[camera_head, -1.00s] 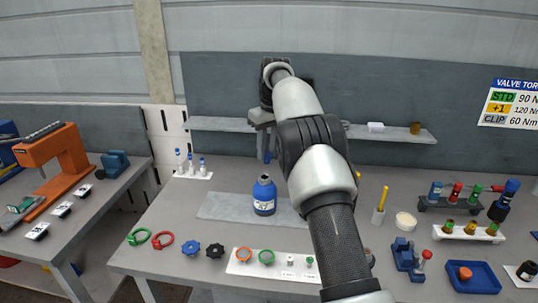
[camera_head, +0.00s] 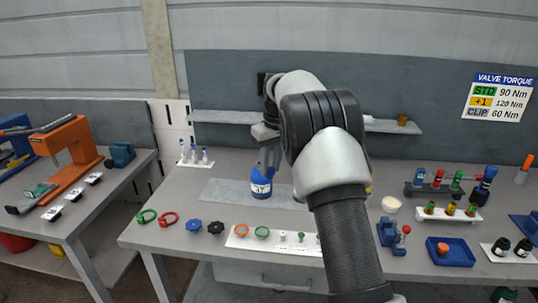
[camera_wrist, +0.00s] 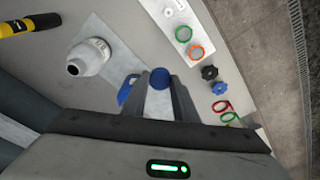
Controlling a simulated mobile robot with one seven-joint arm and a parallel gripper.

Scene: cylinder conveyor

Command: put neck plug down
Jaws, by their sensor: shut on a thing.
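In the head view, the fingers and bottle top overlap, and the plug is not distinct.
A grey-white bottle (camera_wrist: 88,57) with an open neck is near the gripper in the wrist view. Green and red rings (camera_head: 147,216) and blue and black handwheels (camera_head: 194,225) lie along the front. A white board (camera_head: 275,240) holds smaller rings. Small vials (camera_head: 194,155) stand at back left.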

